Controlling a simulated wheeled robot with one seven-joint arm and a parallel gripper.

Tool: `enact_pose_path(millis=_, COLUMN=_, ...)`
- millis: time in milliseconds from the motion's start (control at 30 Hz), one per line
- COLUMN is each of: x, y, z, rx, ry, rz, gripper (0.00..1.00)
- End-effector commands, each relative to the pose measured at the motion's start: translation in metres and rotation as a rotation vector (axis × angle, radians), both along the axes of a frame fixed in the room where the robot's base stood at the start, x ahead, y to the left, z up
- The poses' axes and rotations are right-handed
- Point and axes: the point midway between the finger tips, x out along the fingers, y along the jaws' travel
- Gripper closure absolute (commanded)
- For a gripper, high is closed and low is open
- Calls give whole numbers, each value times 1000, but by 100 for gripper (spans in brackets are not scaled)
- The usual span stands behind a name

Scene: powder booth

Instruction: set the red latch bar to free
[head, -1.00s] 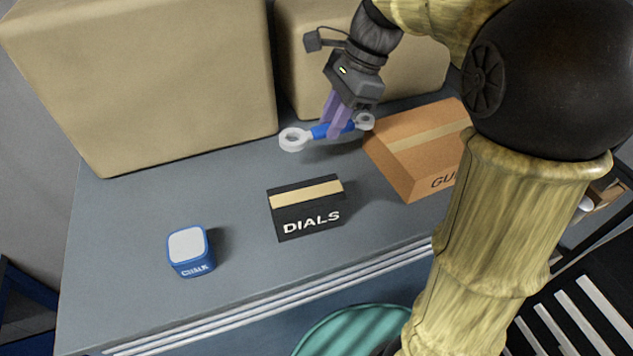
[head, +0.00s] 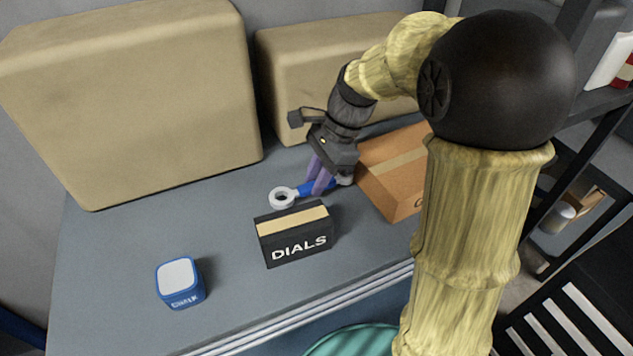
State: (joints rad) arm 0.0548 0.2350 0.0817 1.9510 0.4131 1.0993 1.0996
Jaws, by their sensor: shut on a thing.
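No red latch bar shows in the head view. My gripper (head: 319,183) has purple fingers and is shut on a blue-handled tool (head: 304,190). The tool has a pale ring at its left end and another pale end at the right, partly hidden by my gripper. It is low over the grey counter, just behind the black DIALS box (head: 294,240). I cannot tell whether it touches the counter.
An orange-brown carton (head: 389,185) is right of my gripper. Two large tan blocks (head: 130,100) (head: 340,75) stand behind. A blue CHALK box (head: 180,283) is at front left. The grey counter (head: 120,235) is clear at left. A dark shelf is at far right.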

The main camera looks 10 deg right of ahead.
Motion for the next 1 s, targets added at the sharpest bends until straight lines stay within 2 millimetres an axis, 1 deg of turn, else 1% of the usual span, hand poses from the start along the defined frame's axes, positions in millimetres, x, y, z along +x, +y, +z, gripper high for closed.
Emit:
enact_pose_path(millis=33, x=0, y=0, z=-7, rx=1, ry=4, rz=0, gripper=100)
enact_pose_path(millis=133, x=0, y=0, z=-17, rx=1, ry=2, rz=-1, gripper=100)
enact_pose_path(millis=533, x=0, y=0, z=-22, rx=0, ry=-1, rz=0, gripper=100)
enact_pose_path(millis=567, x=0, y=0, z=-22, rx=0, ry=-1, rz=0, gripper=73)
enact_pose_path(millis=633, x=0, y=0, z=-22, rx=0, ry=-1, rz=0, gripper=59)
enact_pose_path(millis=667, x=0, y=0, z=-22, rx=0, ry=-1, rz=0, gripper=57)
enact_pose_path(millis=900, x=0, y=0, z=-21, rx=0, ry=-1, rz=0, gripper=57)
enact_pose_path(millis=1000, x=0, y=0, z=-18, rx=0, ry=-2, rz=-1, gripper=57)
